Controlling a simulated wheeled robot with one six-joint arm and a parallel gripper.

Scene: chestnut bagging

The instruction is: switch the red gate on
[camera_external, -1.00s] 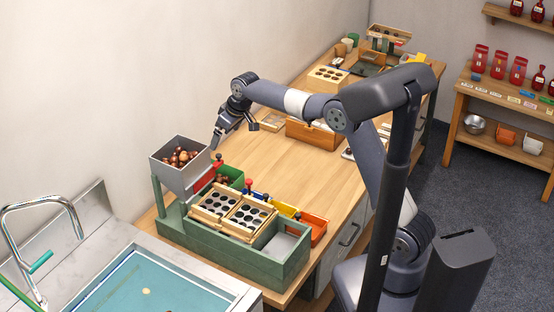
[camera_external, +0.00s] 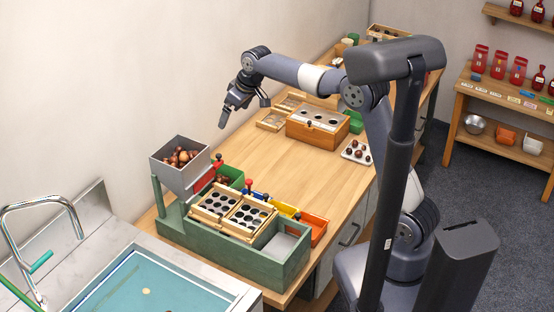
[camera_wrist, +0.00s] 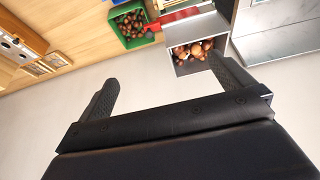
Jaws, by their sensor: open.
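The red gate (camera_external: 203,183) is a red piece at the outlet of the grey hopper (camera_external: 180,178), beside a dark-red knob (camera_external: 219,159). It also shows at the top of the wrist view as a red bar (camera_wrist: 180,14), between the hopper and the green bin. The hopper holds brown chestnuts. My gripper (camera_external: 243,112) is open and empty, in the air above and behind the hopper, apart from the gate. In the wrist view the gripper's two fingers (camera_wrist: 165,84) are spread, with the hopper's chestnuts beyond the right fingertip. The gate's setting cannot be told.
A green bin (camera_external: 237,174) of chestnuts stands beside the hopper. A green stand (camera_external: 225,245) carries wooden frames with round holes. A wooden box (camera_external: 318,134) and a white tray of chestnuts (camera_external: 345,154) lie further back. The table's middle is clear. A sink (camera_external: 150,285) is front left.

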